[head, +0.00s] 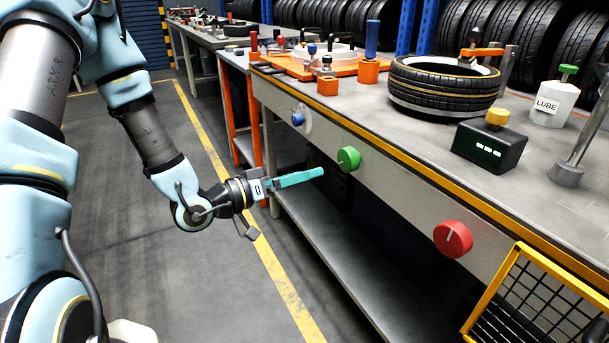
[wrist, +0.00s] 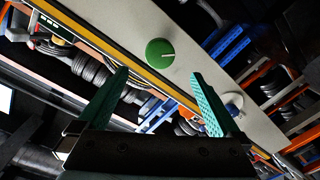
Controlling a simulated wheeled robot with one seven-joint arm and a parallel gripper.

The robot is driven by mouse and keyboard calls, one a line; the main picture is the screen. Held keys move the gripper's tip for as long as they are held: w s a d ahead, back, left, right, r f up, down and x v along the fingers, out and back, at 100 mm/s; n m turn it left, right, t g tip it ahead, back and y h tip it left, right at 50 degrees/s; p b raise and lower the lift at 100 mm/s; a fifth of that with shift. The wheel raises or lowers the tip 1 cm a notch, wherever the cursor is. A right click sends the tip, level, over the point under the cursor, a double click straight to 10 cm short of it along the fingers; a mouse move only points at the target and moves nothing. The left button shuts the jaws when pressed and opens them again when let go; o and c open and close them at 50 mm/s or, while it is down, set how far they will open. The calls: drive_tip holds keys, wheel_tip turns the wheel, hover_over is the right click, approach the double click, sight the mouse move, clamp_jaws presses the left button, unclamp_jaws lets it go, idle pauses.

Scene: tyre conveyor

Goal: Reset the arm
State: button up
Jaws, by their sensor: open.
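My gripper (head: 318,173) shows in the head view in front of the workbench, with its teal fingers pointing right toward the bench's front panel. In the wrist view, my gripper (wrist: 158,95) has its two teal fingers spread wide apart with nothing between them. A green knob (head: 349,158) sits on the front panel, just beyond the fingertips and apart from them. The green knob also shows in the wrist view (wrist: 160,53), above the gap between the fingers.
The workbench (head: 400,150) carries a tyre (head: 445,85), a dark box with a yellow button (head: 489,145) and a LUBE container (head: 553,105). A red knob (head: 453,238) and a blue knob (head: 298,119) are on its front. A yellow mesh guard (head: 540,300) stands lower right. Floor left of the bench is clear.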

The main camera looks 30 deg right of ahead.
drive_tip(key=shift+w, duration=0.1)
drive_tip(key=w+a+r+n+t+y+p, duration=0.1)
drive_tip(key=w+a+n+t+y+p, duration=0.15)
drive_tip(key=w+a+y, duration=0.6)
drive_tip(key=w+a+r+n+t+y+p, duration=0.1)
drive_tip(key=w+a+r+t+y+p, duration=0.25)
drive_tip(key=a, duration=0.75)
drive_tip(key=s+a+r+n+g+y+p, duration=0.2)
drive_tip(key=s+a+r+n, duration=0.1)
drive_tip(key=a, duration=0.5)
drive_tip(key=s+a+r+n+g+y+p, duration=0.2)
drive_tip(key=s+a+r, duration=0.3)
drive_tip(key=a, duration=0.4)
drive_tip(key=shift+s+r+n+y+p, duration=0.15)
drive_tip(key=shift+r+n+y+p, duration=0.6)
drive_tip(key=shift+r+n, duration=0.1)
